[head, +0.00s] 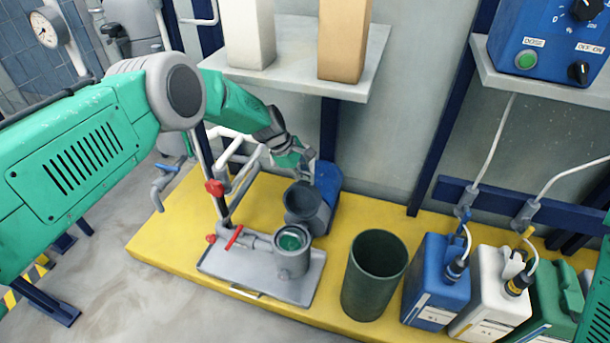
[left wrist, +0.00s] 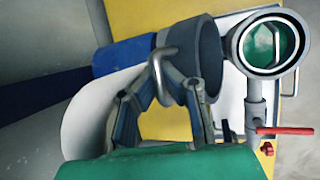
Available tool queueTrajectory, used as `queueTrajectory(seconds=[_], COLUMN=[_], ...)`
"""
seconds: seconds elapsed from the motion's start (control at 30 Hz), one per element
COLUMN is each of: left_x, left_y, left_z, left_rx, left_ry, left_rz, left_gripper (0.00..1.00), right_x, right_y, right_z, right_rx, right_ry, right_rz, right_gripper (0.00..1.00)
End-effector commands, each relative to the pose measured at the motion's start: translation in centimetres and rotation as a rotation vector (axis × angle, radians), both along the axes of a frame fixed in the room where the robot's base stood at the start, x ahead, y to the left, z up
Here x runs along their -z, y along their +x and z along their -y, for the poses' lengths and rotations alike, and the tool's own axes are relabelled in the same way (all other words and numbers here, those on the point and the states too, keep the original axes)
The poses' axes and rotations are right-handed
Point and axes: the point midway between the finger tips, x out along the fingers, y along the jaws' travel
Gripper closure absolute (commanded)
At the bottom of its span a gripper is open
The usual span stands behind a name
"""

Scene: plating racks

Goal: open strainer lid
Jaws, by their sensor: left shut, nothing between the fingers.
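The strainer (head: 292,262) is a grey upright cylinder with an open round top and green inside. It also shows in the left wrist view (left wrist: 231,45). A grey cup-shaped piece, seemingly its lid (head: 318,219), is tilted back behind the opening, clear of it. In the left wrist view the lid (left wrist: 208,58) is beside the strainer's rim. My left gripper (head: 303,160) is just above and behind the lid, shut and empty. In the left wrist view its fingers (left wrist: 165,62) come close to the lid's back; I cannot tell if they touch. My right gripper is not in view.
The strainer stands on a grey tray (head: 222,262) on a yellow platform (head: 158,240), with a red-handled valve (head: 234,238) at its left. A dark green bin (head: 372,300) and several canisters (head: 434,285) stand to the right. A shelf (head: 345,88) overhangs behind.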

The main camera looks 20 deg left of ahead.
Motion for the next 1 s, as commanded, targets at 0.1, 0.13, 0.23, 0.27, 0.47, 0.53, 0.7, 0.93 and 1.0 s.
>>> queueTrajectory(seconds=[0.1,0.13,0.23,0.27,0.47,0.53,0.7,0.93,1.0], left_x=[-0.7,-0.7,-0.4,-0.4,-0.4,-1.0,-1.3,-1.3,-1.2], left_y=[0.6,0.6,0.4,0.4,0.3,0.3,-0.9,-3.7,-4.3], left_z=[0.0,0.0,0.0,0.0,-0.1,-0.3,-2.5,-7.0,-8.2], left_rx=[-0.005,-0.005,-0.003,-0.003,-0.003,-0.004,-0.008,-0.009,-0.008], left_ry=[-0.004,-0.003,-0.002,-0.002,-0.001,-0.001,-0.002,-0.004,-0.003], left_rz=[0.015,0.014,0.009,0.008,0.006,0.008,0.005,0.005,0.004], left_gripper=[0.71,0.71,0.71,0.71,0.71,0.71,0.71,0.71,0.71], right_x=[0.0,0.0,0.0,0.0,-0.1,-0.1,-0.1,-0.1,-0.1], right_y=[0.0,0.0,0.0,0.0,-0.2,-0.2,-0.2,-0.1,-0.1], right_z=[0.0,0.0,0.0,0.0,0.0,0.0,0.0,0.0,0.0], right_rx=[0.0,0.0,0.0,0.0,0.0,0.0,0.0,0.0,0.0], right_ry=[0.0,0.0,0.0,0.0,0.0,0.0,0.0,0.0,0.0], right_rz=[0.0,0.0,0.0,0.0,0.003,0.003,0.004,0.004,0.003], right_gripper=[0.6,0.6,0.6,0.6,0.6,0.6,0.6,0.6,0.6])
